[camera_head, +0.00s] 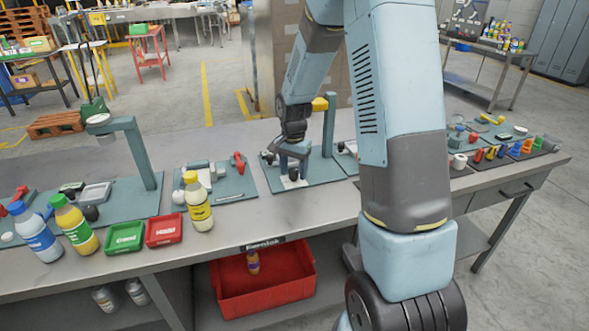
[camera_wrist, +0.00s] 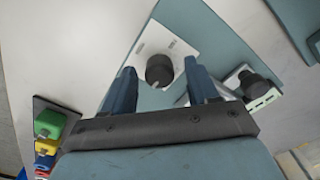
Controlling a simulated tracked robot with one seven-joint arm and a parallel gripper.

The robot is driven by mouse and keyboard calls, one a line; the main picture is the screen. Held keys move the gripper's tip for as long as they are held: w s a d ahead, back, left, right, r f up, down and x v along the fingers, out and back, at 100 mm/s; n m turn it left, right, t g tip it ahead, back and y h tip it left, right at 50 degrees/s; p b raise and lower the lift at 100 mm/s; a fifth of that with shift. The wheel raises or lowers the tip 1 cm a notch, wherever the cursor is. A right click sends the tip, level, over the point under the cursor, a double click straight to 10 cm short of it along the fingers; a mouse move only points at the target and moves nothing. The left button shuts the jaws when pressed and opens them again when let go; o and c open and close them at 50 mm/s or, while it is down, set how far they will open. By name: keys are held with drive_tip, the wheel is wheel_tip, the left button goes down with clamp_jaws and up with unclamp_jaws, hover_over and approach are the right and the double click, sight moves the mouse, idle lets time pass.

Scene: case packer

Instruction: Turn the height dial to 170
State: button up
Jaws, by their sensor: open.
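A round black dial (camera_wrist: 160,70) with a pale pointer line sits on a white plate (camera_wrist: 181,47) in the wrist view. The plate's small markings are too fine to read, so I cannot tell the set value. My gripper (camera_wrist: 158,66) is open, with one blue finger on each side of the dial and nothing held. I cannot tell whether the fingers touch it. In the head view my gripper (camera_head: 293,160) points down over the same dial (camera_head: 294,174) on a teal panel (camera_head: 322,170). A second black knob (camera_wrist: 255,86) stands on its own pale base to the right.
A teal post (camera_head: 329,120) stands close behind my gripper. A yellow-labelled bottle (camera_head: 198,207), a red tray (camera_head: 164,231) and a green tray (camera_head: 124,238) are at the left on the bench. Coloured pieces (camera_wrist: 47,125) lie at lower left in the wrist view.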

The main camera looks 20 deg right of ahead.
drive_tip(key=shift+c, duration=0.4)
drive_tip(key=c, duration=0.9)
drive_tip(key=shift+d, duration=0.15)
drive_tip(key=shift+c, duration=0.3)
